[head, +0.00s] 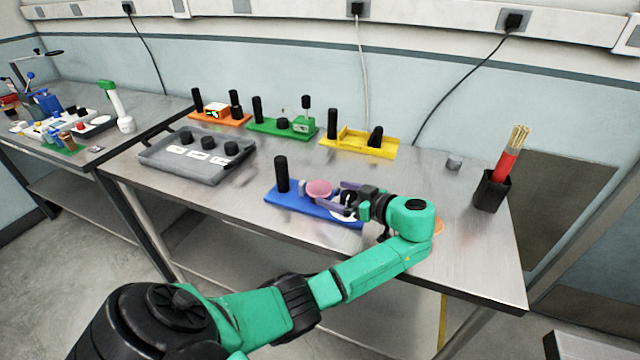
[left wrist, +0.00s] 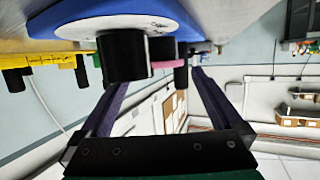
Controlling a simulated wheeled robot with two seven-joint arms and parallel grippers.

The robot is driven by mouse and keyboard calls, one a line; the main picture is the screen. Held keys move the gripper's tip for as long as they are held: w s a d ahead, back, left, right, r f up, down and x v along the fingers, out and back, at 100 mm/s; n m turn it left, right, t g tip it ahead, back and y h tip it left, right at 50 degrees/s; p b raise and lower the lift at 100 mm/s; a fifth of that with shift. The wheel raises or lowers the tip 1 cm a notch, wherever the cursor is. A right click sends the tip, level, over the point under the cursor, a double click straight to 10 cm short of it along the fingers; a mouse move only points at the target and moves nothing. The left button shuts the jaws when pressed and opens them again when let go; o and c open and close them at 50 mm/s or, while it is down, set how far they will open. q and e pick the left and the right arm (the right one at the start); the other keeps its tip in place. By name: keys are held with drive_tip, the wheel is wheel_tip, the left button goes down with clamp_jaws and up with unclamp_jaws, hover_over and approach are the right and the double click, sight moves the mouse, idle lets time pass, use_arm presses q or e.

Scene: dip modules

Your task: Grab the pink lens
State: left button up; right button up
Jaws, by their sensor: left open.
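The pink lens (head: 319,189) is a round disc standing at the middle of the blue module (head: 283,199). It shows edge-on as a thin pink band in the left wrist view (left wrist: 164,65), partly hidden behind a black cylinder (left wrist: 121,56). My left gripper (head: 331,195) reaches in from the right over the blue module. Its purple fingers are open, with the lens just beyond or between their tips; I cannot tell if they touch it. In the left wrist view the fingers (left wrist: 160,78) spread to either side of the lens. My right gripper is not seen.
A black post (head: 281,174) stands at the blue module's left end. Orange (head: 232,121), green (head: 270,128) and yellow (head: 375,149) modules line the back. A grey tray (head: 160,158) lies left, a black pen cup (head: 491,191) right. Bare metal table (head: 420,165) lies between.

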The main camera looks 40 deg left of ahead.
sight(319, 187)
use_arm(q)
drive_tip(key=p+x, duration=0.1)
drive_tip(key=x, duration=0.3)
drive_tip(key=shift+s+a+r, duration=0.15)
drive_tip(key=shift+r, duration=0.05)
drive_tip(key=shift+a+f, duration=0.1)
drive_tip(key=c, duration=0.9)
drive_tip(key=shift+c, duration=0.9)
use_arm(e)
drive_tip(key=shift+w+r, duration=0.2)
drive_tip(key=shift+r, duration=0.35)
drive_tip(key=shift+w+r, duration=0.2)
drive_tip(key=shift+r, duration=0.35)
